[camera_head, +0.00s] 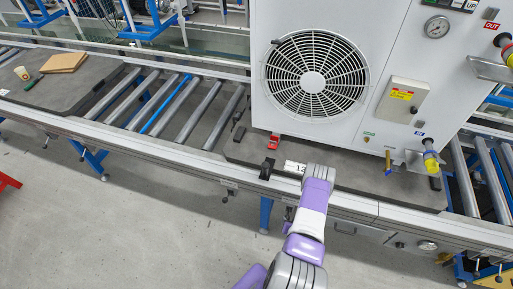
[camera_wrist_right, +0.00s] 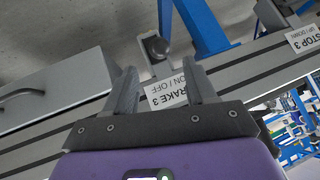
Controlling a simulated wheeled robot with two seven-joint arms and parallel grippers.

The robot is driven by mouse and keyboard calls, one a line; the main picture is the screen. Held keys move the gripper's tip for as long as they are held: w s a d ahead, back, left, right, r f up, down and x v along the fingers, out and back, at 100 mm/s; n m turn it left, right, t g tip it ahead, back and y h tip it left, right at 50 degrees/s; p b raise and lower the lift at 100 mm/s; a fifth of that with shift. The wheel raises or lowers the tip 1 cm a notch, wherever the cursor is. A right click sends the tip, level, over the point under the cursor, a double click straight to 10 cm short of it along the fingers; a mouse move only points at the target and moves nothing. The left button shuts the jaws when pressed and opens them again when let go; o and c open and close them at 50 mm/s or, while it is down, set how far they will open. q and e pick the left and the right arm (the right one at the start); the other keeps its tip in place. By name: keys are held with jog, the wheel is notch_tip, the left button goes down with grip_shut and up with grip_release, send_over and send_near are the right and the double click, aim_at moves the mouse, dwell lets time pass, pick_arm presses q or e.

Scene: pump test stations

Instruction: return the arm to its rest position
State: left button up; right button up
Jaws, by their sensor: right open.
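My right arm (camera_head: 306,222), purple and white, reaches up from the bottom of the head view to the front rail of the conveyor. Its end lies at the rail, below the large white pump unit, and its fingers are hard to make out there. In the right wrist view my right gripper (camera_wrist_right: 163,74) is open, with its two grey fingers apart and nothing between them. Behind the fingers is a white label (camera_wrist_right: 171,92) reading BRAKE 3 ON / OFF, upside down. A dark round knob (camera_wrist_right: 156,46) shows just beyond the fingertips. My left gripper is not in view.
The white unit (camera_head: 410,55) with a fan grille stands on the conveyor. The front rail (camera_head: 170,150) runs across the view.

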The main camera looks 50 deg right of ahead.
jog(key=w+a+r+n+g+y, duration=0.1)
jog(key=w+a+r+n+y, duration=0.15)
jog(key=w+a, duration=0.4)
jog(key=w+a+r+n+y, duration=0.1)
jog(key=w+a+r+y, duration=0.25)
jog(key=a, duration=0.65)
jog(key=a+r+n+g+y, duration=0.2)
jog(key=a+r+n, duration=0.1)
jog(key=a, duration=0.8)
jog(key=shift+a+r, duration=0.3)
jog(key=shift+r, duration=0.45)
jog(key=s+a+r+n+g, duration=0.1)
jog(key=a+r, duration=0.1)
jog(key=a, duration=0.1)
jog(key=s+a+r+n+g+y, duration=0.1)
jog(key=s+a+r, duration=0.1)
jog(key=a, duration=0.1)
jog(key=s+a+r+n+g, duration=0.1)
jog(key=s+a+r, duration=0.1)
jog(key=a, duration=0.1)
jog(key=shift+s+a+n+y, duration=0.2)
jog(key=shift+a+n+y, duration=0.1)
jog(key=shift+y, duration=0.1)
jog(key=shift+c, duration=0.3)
